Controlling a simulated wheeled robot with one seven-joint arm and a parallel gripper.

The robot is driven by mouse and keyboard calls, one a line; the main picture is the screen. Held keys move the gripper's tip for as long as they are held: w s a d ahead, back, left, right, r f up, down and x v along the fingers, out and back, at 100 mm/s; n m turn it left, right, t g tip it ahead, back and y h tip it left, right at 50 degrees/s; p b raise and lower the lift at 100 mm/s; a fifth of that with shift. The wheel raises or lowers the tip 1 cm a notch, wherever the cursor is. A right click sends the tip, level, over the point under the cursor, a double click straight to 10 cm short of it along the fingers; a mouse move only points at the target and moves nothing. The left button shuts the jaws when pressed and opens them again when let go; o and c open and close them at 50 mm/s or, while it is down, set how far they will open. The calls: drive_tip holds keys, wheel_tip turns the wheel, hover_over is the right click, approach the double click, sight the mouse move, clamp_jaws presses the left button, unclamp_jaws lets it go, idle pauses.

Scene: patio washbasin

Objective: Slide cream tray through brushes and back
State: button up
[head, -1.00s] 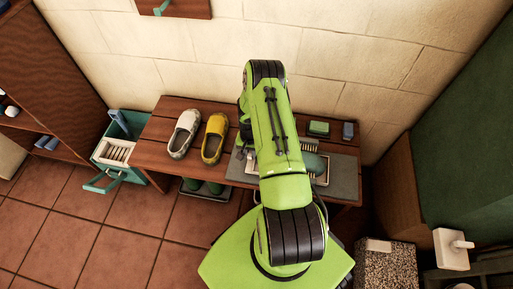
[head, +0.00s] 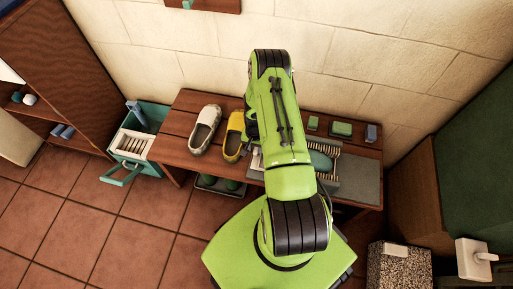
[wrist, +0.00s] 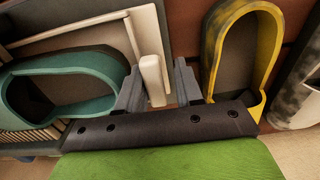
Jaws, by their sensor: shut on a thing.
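My gripper (wrist: 158,90) is shut on the upright cream handle of the cream tray (wrist: 143,38) in the wrist view. A teal clog-shaped thing (wrist: 98,108) lies in the tray, left of the handle. It also shows in the head view (head: 320,160), to the right of my arm. Tan brush bristles (wrist: 28,136) show at the lower left of the wrist view. In the head view the brushes (head: 336,165) stand beside the teal thing on a grey mat (head: 362,186). My arm hides the gripper and much of the tray in the head view.
A yellow clog (head: 233,136) stands close to the right of my gripper in the wrist view. A white clog (head: 204,128) is beyond it on the wooden bench (head: 175,150). Green blocks (head: 341,129) lie at the back right. A teal drawer (head: 152,117) stands left of the bench.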

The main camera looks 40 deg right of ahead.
drive_tip(key=shift+w+r, duration=0.1)
drive_tip(key=shift+r, duration=0.05)
wheel_tip(320, 180, up, 15)
drive_tip(key=p, duration=0.5)
drive_tip(key=shift+r, duration=0.2)
